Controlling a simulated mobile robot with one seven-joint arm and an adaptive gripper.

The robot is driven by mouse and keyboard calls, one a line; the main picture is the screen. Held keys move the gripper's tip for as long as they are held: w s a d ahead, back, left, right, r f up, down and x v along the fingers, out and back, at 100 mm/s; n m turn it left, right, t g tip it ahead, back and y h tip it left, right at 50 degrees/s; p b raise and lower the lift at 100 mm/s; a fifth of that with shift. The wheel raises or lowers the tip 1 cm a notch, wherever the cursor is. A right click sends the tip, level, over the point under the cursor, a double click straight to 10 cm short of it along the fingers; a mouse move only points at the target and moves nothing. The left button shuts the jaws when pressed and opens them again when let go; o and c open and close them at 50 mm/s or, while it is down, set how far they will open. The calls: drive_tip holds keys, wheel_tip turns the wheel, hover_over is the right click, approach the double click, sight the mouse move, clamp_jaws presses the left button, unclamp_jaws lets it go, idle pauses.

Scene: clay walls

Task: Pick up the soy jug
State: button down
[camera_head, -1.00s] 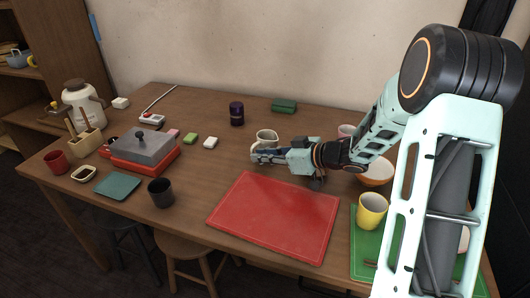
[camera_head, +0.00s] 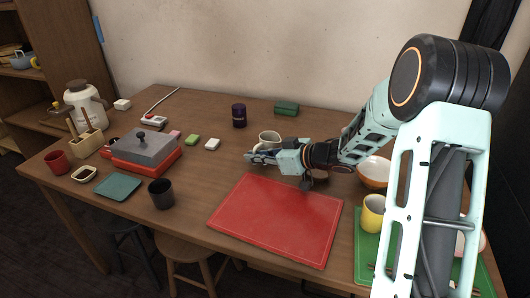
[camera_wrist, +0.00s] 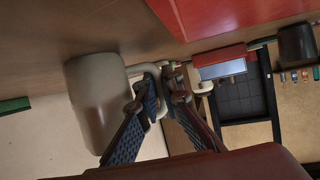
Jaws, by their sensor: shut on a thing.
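The soy jug is the cream-coloured, handled vessel (camera_head: 269,137) on the table behind the red board. In the wrist view the jug (camera_wrist: 98,105) is large, left of the fingers, its looped handle between them. My gripper (camera_head: 252,157) reaches in from the right, low over the table, in front of the jug. In the wrist view my gripper (camera_wrist: 163,90) is shut on the handle. The fingers and arm hide part of the jug's lower side in the head view. The jug looks upright; I cannot tell whether it touches the table.
A red board (camera_head: 277,221) lies in front of my gripper. A purple-black can (camera_head: 239,115) and a green box (camera_head: 287,108) stand behind. An orange-and-white bowl (camera_head: 374,171) and yellow cup (camera_head: 372,213) stand right.

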drive_tip(key=shift+r, duration=0.15)
drive_tip(key=shift+r+p, duration=0.55)
drive_tip(key=shift+r, duration=0.55)
drive_tip(key=s+d+r+p, duration=0.6)
drive_tip(key=s+d+r, duration=0.2)
drive_tip(key=s+r, duration=0.2)
drive_tip(key=shift+s+d+r, duration=0.15)
drive_tip(key=shift+s+r, duration=0.1)
drive_tip(key=shift+s, duration=0.35)
drive_tip(key=shift+w, duration=0.1)
idle(1.0)
